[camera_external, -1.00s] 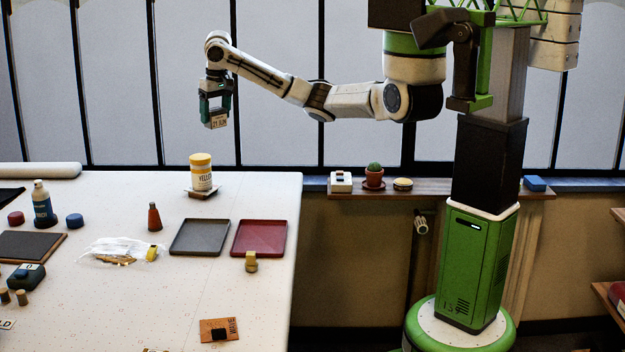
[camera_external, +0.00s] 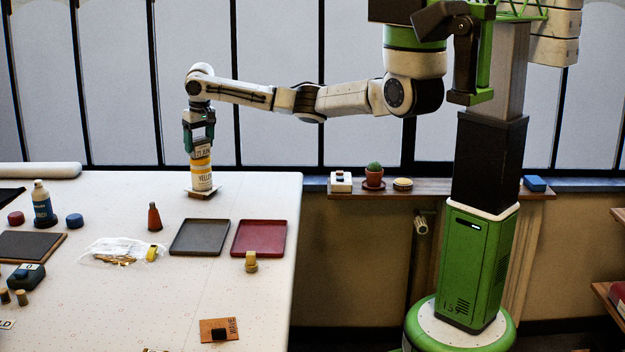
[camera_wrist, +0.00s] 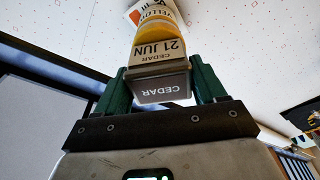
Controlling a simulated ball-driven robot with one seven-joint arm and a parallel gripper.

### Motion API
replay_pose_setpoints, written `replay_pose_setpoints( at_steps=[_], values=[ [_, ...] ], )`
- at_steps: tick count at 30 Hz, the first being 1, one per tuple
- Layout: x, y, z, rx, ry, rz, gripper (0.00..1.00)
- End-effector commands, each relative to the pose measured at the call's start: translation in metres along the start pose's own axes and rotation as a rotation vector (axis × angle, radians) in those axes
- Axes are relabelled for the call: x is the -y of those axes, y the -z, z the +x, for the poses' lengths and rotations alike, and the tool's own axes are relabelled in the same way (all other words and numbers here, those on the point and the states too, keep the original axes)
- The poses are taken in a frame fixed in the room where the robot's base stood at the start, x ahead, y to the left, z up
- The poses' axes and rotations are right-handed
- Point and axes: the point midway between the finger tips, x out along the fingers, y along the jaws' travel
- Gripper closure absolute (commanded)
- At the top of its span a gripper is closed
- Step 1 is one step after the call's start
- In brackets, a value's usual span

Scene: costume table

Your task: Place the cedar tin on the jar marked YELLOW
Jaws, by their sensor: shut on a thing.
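The jar marked YELLOW (camera_external: 202,180) is white with a yellow lid and stands upright on a small coaster. The tin is upright right over the jar's lid; I cannot tell whether they touch. The jar (camera_wrist: 154,22) shows partly behind the tin in the wrist view.
A grey tray (camera_external: 199,238) and a red tray (camera_external: 259,238) lie in front of the jar. The tabletop around the coaster is clear.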

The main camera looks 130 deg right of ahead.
Motion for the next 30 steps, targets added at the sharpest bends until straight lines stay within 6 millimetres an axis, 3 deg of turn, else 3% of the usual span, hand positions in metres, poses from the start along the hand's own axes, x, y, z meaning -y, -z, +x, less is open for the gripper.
replay_pose_setpoints(
  at_steps=[8,9,17,26,30],
  values=[
    [0.0,-0.001,0.002,0.001,0.001,0.0,0.62],
    [0.0,-0.001,0.003,0.001,0.001,0.0,0.29],
    [0.0,0.0,0.003,0.0,0.001,0.0,0.04],
    [0.0,0.0,0.0,-0.001,0.0,0.0,0.04],
    [0.001,0.001,-0.015,-0.002,0.002,0.0,0.04]
  ],
)
